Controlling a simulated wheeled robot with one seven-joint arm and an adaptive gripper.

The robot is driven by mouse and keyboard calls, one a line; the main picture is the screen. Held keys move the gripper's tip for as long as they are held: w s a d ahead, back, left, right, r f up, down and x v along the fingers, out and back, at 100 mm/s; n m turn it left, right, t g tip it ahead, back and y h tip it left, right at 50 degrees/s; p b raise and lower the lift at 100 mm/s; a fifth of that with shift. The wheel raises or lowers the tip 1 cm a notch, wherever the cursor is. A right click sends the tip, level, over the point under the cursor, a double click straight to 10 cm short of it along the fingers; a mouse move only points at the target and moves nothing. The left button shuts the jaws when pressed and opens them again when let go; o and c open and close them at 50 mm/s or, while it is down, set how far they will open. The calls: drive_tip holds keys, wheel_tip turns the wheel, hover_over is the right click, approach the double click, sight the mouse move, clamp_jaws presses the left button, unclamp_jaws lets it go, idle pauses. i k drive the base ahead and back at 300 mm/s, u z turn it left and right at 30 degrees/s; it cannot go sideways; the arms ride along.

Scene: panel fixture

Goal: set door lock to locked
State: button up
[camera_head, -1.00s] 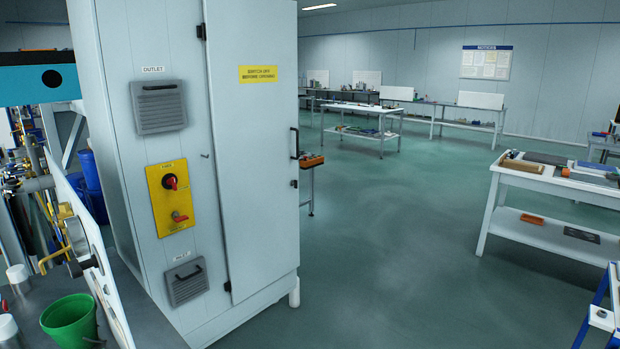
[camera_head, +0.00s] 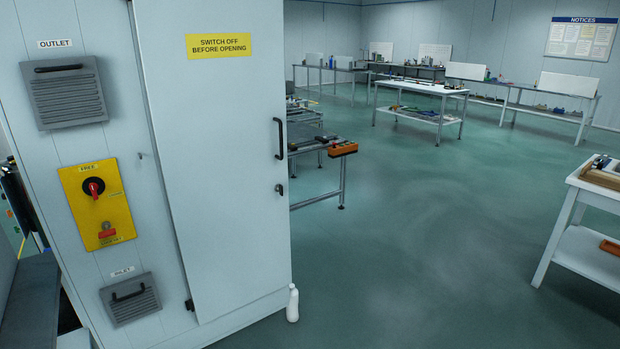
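The tall pale cabinet has a closed-looking door (camera_head: 210,150) with a yellow "SWITCH OFF BEFORE OPENING" label. A black vertical door handle (camera_head: 280,138) is near the door's right edge. The small dark door lock (camera_head: 280,190) sits just below the handle; it is too small to tell how it is turned. On the panel left of the door is a yellow plate (camera_head: 97,204) with a red rotary switch (camera_head: 94,188) under the word "FREE" and a red lever or padlock-like part (camera_head: 107,232) lower down. My gripper is not in view.
A white bottle (camera_head: 292,303) stands on the floor at the cabinet's lower right corner. A low bench (camera_head: 318,195) with an orange bin (camera_head: 343,149) is behind the door's right edge. A white table (camera_head: 585,225) is at the far right. Green floor between is clear.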

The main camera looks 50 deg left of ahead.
sight(278, 187)
drive_tip(key=i, duration=1)
drive_tip(key=u, duration=2.65)
